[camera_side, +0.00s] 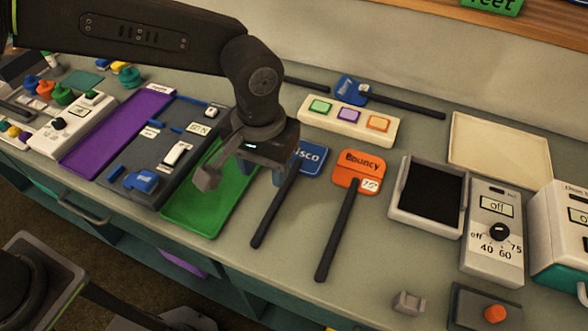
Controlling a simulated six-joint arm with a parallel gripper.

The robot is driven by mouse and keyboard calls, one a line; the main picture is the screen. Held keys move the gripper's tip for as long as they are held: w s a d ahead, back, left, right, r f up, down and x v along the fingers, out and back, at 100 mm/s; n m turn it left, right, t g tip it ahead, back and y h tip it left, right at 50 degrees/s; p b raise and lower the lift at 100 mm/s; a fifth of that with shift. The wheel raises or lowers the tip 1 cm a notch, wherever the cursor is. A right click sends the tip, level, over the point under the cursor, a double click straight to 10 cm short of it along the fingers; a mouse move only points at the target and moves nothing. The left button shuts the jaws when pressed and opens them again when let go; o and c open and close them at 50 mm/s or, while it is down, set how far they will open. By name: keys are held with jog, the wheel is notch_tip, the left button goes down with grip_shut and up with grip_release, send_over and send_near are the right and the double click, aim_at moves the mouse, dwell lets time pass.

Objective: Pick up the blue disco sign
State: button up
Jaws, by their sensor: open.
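The blue disco sign (312,158) lies on the grey counter, its black handle running toward the front edge. Only the letters "ISCO" show; its left part is hidden behind my gripper. My gripper (261,178) points down with its fingers apart, just left of the sign's face and over the region of the green tray's right edge and the handle's upper end. Nothing shows between the fingers. I cannot tell how high the fingertips are above the counter.
The orange "Bouncy" sign (360,168) lies close on the right. A green tray (190,226) is on the left. Behind are a cream button box (333,121) and another blue sign (350,88). A dark-centred tray (396,207) stands farther right. The front counter between handles is clear.

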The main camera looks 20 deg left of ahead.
send_over(271, 210)
jog(key=f, duration=0.6)
jog(key=shift+w+a+f, duration=0.1)
jog(key=shift+a, duration=0.15)
jog(key=shift+d+f, duration=0.15)
jog(key=shift+f, duration=1.15)
jog(key=shift+d+f, duration=0.1)
jog(key=shift+f, duration=1.2)
jog(key=shift+c, duration=0.4)
grip_shut()
